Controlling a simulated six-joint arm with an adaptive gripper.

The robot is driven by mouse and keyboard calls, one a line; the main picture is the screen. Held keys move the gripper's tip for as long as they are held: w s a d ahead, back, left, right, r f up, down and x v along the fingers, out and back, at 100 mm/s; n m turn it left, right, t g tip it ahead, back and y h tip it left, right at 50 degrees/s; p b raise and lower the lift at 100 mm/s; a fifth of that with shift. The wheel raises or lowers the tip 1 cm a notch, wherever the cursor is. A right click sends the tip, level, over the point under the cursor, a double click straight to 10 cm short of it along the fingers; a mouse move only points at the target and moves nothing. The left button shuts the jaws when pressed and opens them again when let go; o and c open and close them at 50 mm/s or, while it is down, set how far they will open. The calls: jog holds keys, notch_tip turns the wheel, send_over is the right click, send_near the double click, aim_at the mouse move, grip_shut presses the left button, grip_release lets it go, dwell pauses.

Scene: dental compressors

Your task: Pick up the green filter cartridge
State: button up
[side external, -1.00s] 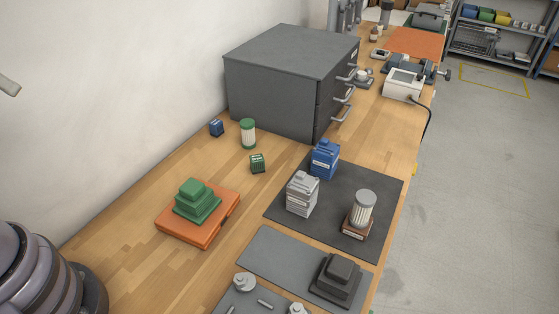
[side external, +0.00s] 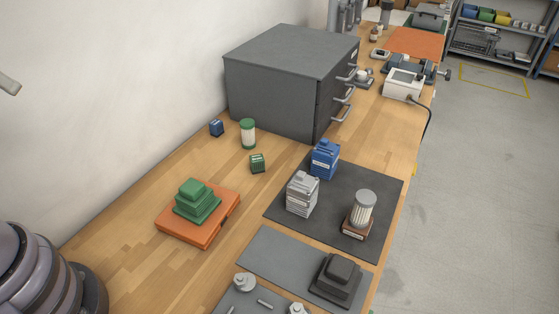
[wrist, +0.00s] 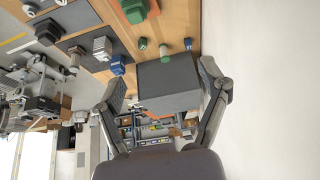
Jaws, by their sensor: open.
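The green filter cartridge (side external: 247,134) is a white ribbed cylinder with green end caps. It stands upright on the wooden bench, in front of the grey drawer cabinet. In the wrist view it shows small (wrist: 163,52), beyond my fingers and apart from them. My gripper (wrist: 162,72) is open, with its two fingers spread wide and nothing between them. My gripper's fingers do not show in the side external view.
The grey cabinet (side external: 285,75) rises close behind the cartridge. A blue cube (side external: 216,128) and a green cube (side external: 257,163) flank it. An orange case (side external: 200,238) bears a green stepped block (side external: 194,203). A dark mat (side external: 380,185) holds several parts.

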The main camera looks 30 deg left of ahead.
jog(key=n+t+y, duration=0.2)
jog(key=n+t, duration=0.1)
jog(key=t, duration=0.3)
send_over(245, 127)
jog(key=s+d, duration=0.2)
jog(key=s, duration=0.3)
notch_tip(245, 127, down, 26)
jog(key=shift+t+y, duration=0.6)
jog(key=shift+t, duration=0.1)
jog(key=f, duration=0.5)
jog(key=a+f, duration=0.1)
jog(key=f, duration=0.1)
jog(key=shift+w+f, duration=0.1)
jog(key=shift+f, duration=0.3)
jog(key=shift+w+a+f, duration=0.1)
jog(key=shift+w+f, duration=0.1)
jog(key=shift+w, duration=0.05)
jog(key=x, duration=0.6)
jog(key=shift+w+r, duration=0.3)
jog(key=shift+w, duration=0.15)
jog(key=c, duration=1.3)
